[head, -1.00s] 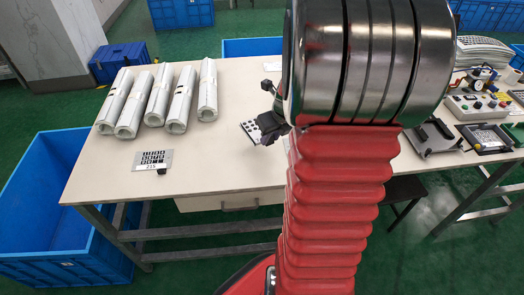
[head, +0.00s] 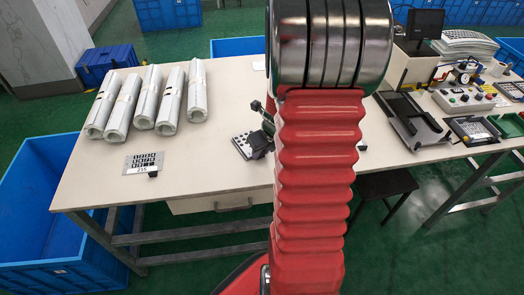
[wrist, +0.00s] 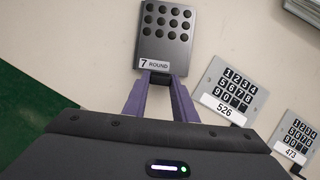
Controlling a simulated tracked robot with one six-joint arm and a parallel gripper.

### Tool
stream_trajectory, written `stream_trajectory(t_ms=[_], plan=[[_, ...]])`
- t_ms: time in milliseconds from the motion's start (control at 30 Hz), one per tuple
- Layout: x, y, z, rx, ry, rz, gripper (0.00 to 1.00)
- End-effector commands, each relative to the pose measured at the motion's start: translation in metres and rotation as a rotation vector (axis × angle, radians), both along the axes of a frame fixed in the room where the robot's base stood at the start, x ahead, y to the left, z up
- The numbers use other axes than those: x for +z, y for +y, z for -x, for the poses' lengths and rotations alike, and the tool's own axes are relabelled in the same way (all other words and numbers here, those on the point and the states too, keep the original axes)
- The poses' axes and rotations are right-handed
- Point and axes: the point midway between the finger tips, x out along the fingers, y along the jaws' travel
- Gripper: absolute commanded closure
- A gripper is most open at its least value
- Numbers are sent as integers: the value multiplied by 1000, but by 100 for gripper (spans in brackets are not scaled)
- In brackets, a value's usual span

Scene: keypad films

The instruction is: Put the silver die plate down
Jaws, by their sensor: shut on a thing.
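The silver die plate (wrist: 167,30) is a grey rectangle with rows of black round studs and a white label reading "7 ROUND". My gripper (wrist: 160,80) is shut on its label-end edge with purple fingers in the wrist view. In the head view the plate (head: 242,147) shows left of my red arm, over the cream table (head: 210,170) near its front edge. My gripper (head: 262,138) is partly hidden by the arm there. I cannot tell whether the plate touches the table.
Keypad plates marked 526 (wrist: 229,90) and 473 (wrist: 295,138) lie right of the gripper in the wrist view. Another keypad plate (head: 144,162) lies left on the table, below several film rolls (head: 144,100). Bare table lies between that plate and the die plate. A blue bin (head: 45,215) stands left.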

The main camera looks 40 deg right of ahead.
Motion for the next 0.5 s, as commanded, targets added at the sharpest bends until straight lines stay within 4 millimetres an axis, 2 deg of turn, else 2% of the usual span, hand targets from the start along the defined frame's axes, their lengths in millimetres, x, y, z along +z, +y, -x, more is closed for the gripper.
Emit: stream_trajectory(t_ms=[267,300,500], plan=[[-3,0,0,-1,-1,2,100],[-3,0,0,0,0,1,72],[-3,0,0,0,0,1,58]])
